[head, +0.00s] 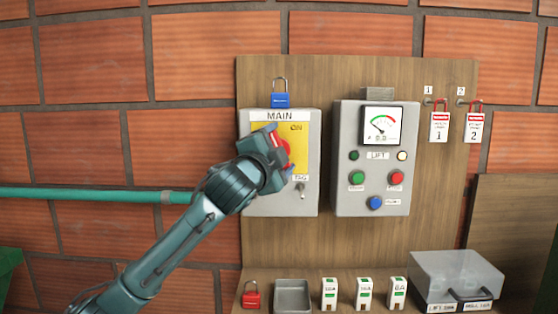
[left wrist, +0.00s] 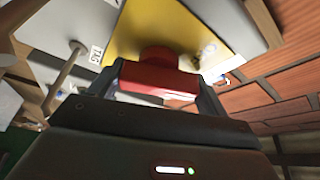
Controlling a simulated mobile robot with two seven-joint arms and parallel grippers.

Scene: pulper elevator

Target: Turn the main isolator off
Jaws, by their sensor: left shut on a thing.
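The main isolator is a grey box (head: 255,205) marked MAIN, with a yellow plate (head: 299,148) and an ON mark at its upper right. Its red handle (head: 274,139) is mostly hidden behind my left gripper (head: 280,150) in the head view. In the left wrist view the red handle (left wrist: 155,80) sits between the two fingers, in front of the yellow plate (left wrist: 160,25). My left gripper is shut on the handle. An OFF mark cannot be made out. My right gripper is not in view.
A blue padlock (head: 280,100) stands on top of the box. The LIFT panel (head: 343,185) is close on the right, with a gauge and buttons. Tags 1 (head: 439,127) and 2 (head: 474,127) hang farther right. A shelf below holds a red padlock (head: 251,296), a tray (head: 292,284) and a clear case (head: 455,275).

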